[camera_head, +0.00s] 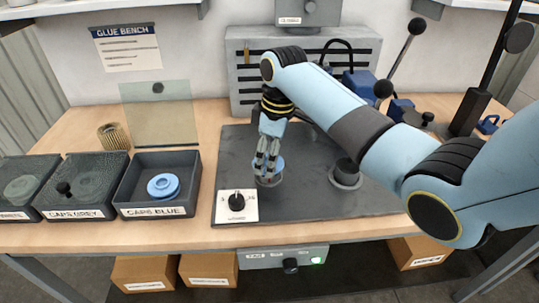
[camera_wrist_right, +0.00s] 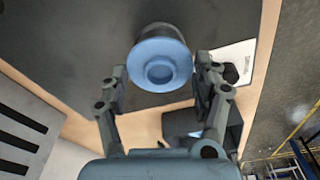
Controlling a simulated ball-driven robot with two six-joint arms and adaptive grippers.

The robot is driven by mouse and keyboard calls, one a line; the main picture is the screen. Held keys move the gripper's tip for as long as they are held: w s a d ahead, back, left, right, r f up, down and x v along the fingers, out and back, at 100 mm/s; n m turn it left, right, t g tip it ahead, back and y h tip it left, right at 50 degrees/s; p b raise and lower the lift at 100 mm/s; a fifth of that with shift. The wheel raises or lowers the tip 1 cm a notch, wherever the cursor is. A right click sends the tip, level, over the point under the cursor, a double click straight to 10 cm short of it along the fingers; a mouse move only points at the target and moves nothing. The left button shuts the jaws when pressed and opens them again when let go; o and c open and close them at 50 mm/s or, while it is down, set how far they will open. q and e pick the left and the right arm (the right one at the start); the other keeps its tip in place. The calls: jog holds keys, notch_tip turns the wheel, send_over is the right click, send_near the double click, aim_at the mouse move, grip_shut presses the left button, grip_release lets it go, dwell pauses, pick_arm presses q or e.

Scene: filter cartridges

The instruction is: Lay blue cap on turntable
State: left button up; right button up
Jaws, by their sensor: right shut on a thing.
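My right gripper (camera_head: 267,166) points down over the grey mat, its fingers around a blue cap (camera_head: 279,164). In the right wrist view the blue cap (camera_wrist_right: 160,65) is a round disc with a raised ring, at the fingertips of the right gripper (camera_wrist_right: 160,75). A round grey piece (camera_head: 268,183), seemingly the turntable, is just below the cap. Whether the cap touches it I cannot tell. More blue caps (camera_head: 163,186) lie in the bin marked CAPS BLUE (camera_head: 158,213). My left gripper is not in view.
A dark round fixture (camera_head: 346,173) stands on the mat (camera_head: 310,205) to the right. A white plate with a black knob (camera_head: 237,203) is at the mat's front left. The grey caps bin (camera_head: 82,214) and a clear panel (camera_head: 160,115) are at left.

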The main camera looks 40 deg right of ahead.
jog(key=shift+p, duration=1)
dwell(0.8)
jog(key=shift+f, duration=0.5)
dwell(0.5)
jog(key=o, duration=1.1)
jog(key=shift+c, duration=0.2)
notch_tip(320, 180, up, 12)
jog(key=s, duration=0.1)
jog(key=shift+d, duration=0.45)
